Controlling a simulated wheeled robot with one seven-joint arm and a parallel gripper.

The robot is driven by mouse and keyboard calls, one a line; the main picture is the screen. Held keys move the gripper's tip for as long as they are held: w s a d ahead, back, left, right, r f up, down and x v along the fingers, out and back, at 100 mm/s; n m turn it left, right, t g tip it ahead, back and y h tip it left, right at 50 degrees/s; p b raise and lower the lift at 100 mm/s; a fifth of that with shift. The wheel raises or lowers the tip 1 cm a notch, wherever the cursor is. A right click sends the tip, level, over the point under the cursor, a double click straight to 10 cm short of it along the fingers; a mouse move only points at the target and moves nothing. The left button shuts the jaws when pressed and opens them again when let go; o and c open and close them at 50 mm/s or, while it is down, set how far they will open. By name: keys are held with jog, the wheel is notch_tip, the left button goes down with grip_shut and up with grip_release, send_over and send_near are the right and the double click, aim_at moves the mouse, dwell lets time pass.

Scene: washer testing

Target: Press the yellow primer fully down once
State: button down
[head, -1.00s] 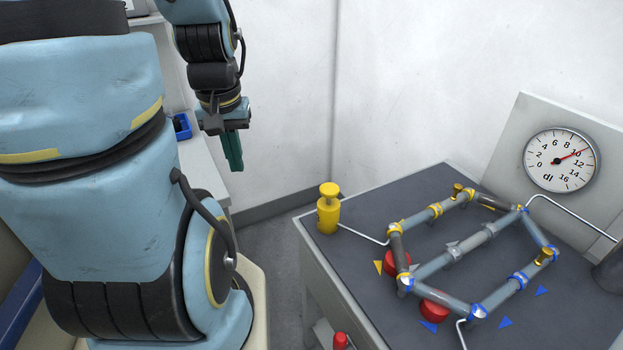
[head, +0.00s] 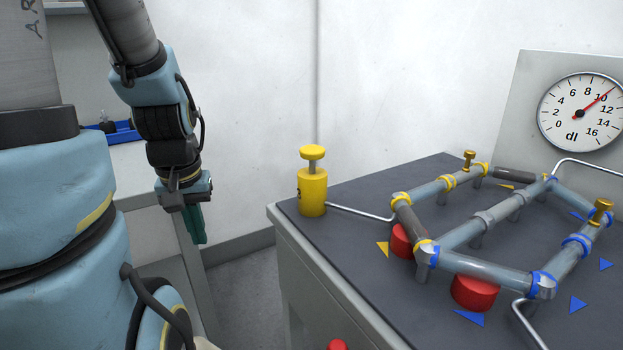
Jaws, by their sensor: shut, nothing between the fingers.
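The yellow primer (head: 312,190) stands upright at the back left corner of the dark-topped bench. Its round yellow cap (head: 312,153) sits raised on a short stem above the body. My gripper (head: 198,238) hangs fingers down to the left of the primer, beyond the bench's left edge and apart from it. Its green fingers are shut with nothing between them. A thin pale tube runs from the primer to the pipe frame.
The pipe frame (head: 480,222) with yellow and blue bands and two brass knobs fills the bench's right part. Red round parts (head: 475,292) sit under it. A dial gauge (head: 583,112) stands behind, needle near 10. A blue tray (head: 112,131) lies on another surface at left.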

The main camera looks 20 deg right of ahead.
notch_tip(320, 180, down, 24)
jog(key=b, duration=2.1)
jog(key=shift+f+b, duration=0.15)
jog(key=shift+b, duration=0.15)
notch_tip(320, 180, up, 39)
jog(key=w+d+m+p, duration=0.2)
jog(key=w+d+p, duration=0.1)
jog(key=p, duration=3.3)
jog(key=s+d+r+m+g+p, duration=0.1)
jog(key=s+d+r+m+p, duration=0.2)
jog(key=d+r+m, duration=0.8)
jog(key=s+d+r, duration=0.1)
jog(key=d+r, duration=0.5)
jog(key=d, duration=0.1)
jog(key=shift+d+m+g, duration=0.25)
jog(key=shift+m+g, duration=0.05)
